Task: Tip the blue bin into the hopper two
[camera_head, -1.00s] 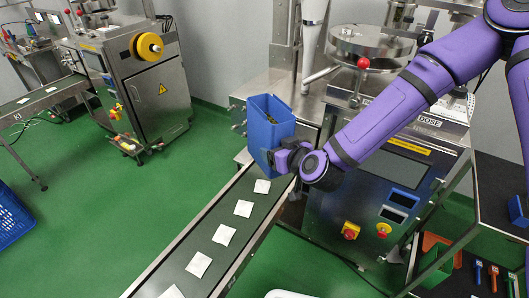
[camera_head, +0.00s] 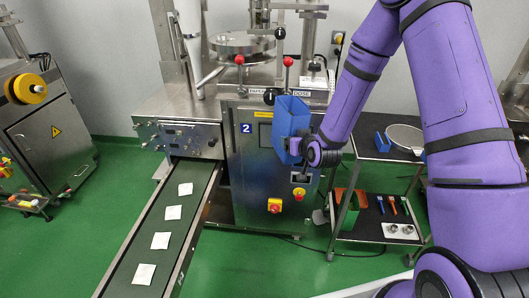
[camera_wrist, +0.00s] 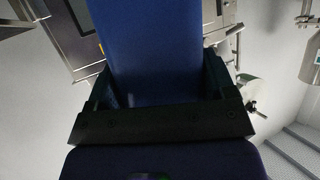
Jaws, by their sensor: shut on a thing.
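My gripper (camera_head: 309,150) is shut on the blue bin (camera_head: 290,124) and holds it upright in the air in front of the machine marked 2 (camera_head: 246,128). The bin's wall fills the upper middle of the wrist view (camera_wrist: 150,45), between my gripper's fingers (camera_wrist: 158,100). The bin's contents cannot be made out now. A round steel lid or vessel (camera_head: 243,44) sits on top of machine 2, behind and left of the bin, apart from it. I cannot tell whether it is the hopper two.
Red-knobbed levers (camera_head: 280,33) stand up near the bin. A conveyor (camera_head: 150,240) with several white teabags runs toward the front left. A black cart (camera_head: 372,143) with a round pan (camera_head: 405,137) stands at the right. Green floor is free around the conveyor.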

